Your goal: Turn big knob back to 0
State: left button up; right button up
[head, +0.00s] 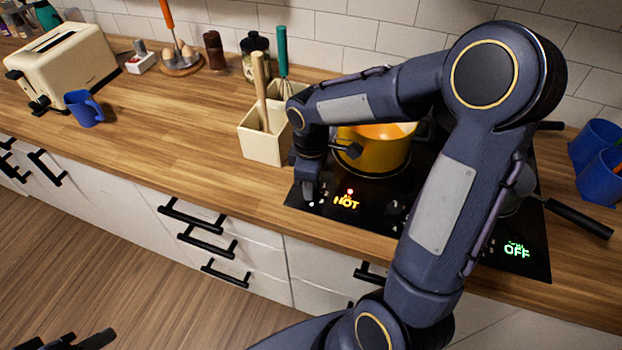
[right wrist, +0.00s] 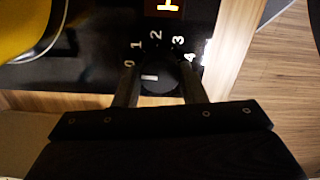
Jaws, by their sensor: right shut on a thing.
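The big knob (right wrist: 158,76) is a dark round dial on the black cooktop, ringed by the numbers 0 to 4. Its white mark lies on its left side, pointing left near the 0. My right gripper (right wrist: 160,88) is shut on the knob, one finger on each side. In the head view, my right gripper (head: 306,190) is at the cooktop's front left corner and hides the knob. Beside it an orange display (head: 346,202) reads HOT. Part of my left gripper (head: 80,341) shows at the bottom left, away from the counter; its opening is unclear.
A yellow pot (head: 378,152) stands on the cooktop just behind the right gripper. A cream utensil holder (head: 262,148) stands close on the left. A green display (head: 516,250) reads OFF, near a dark pan handle (head: 580,217). Blue cups (head: 600,180) stand at right.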

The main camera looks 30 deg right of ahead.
jog(key=shift+n, duration=0.4)
jog(key=shift+w, duration=0.1)
jog(key=o, duration=1)
jog(key=shift+r, duration=0.1)
notch_tip(320, 180, up, 8)
jog(key=shift+f, duration=0.25)
jog(key=shift+r, duration=0.1)
